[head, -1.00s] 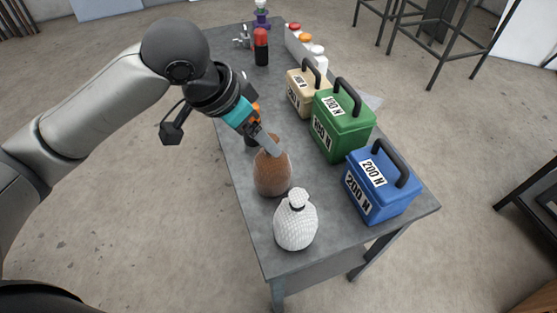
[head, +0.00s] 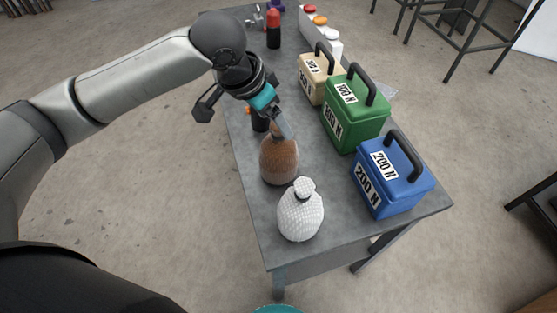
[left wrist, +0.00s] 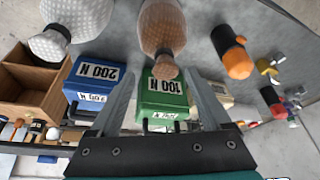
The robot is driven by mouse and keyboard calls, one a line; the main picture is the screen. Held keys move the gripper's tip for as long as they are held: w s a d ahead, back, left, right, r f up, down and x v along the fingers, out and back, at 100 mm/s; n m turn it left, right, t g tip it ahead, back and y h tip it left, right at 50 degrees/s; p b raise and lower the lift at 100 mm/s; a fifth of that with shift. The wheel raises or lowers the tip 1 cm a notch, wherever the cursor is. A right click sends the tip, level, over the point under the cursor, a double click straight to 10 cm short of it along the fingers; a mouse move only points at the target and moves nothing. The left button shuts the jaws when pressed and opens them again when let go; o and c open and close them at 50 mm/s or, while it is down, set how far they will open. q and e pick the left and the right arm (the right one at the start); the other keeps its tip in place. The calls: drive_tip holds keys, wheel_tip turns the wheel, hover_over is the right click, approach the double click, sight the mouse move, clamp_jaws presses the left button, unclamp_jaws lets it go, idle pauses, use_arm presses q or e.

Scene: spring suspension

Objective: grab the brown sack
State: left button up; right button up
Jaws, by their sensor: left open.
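The brown sack (head: 279,163) stands upright on the grey table, just behind the white sack (head: 300,215). My left gripper (head: 287,132) is open at the top of the brown sack, and a finger partly covers the sack's neck in the head view. In the left wrist view, the brown sack (left wrist: 160,25) appears upside down, with its knotted top in line with the gap between the open fingers of the left gripper (left wrist: 162,75). I cannot tell whether a finger touches it. My right gripper is not in view.
Blue (head: 393,177), green (head: 354,112) and tan (head: 317,75) weight boxes with black handles line the table's right side. The white sack also shows in the left wrist view (left wrist: 85,15). A black bottle (head: 260,122) stands close behind the brown sack; a red-topped one (head: 273,30) is farther back.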

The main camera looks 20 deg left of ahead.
sight(278, 151)
use_arm(q)
drive_tip(key=x, duration=0.3)
drive_tip(key=b+x, duration=0.1)
drive_tip(key=x, duration=0.1)
drive_tip(key=shift+w+a+f, duration=0.1)
drive_tip(key=shift+w+a, duration=0.1)
drive_tip(key=shift+w, duration=0.15)
clamp_jaws()
idle(0.3)
idle(0.7)
drive_tip(key=shift+w, duration=0.1)
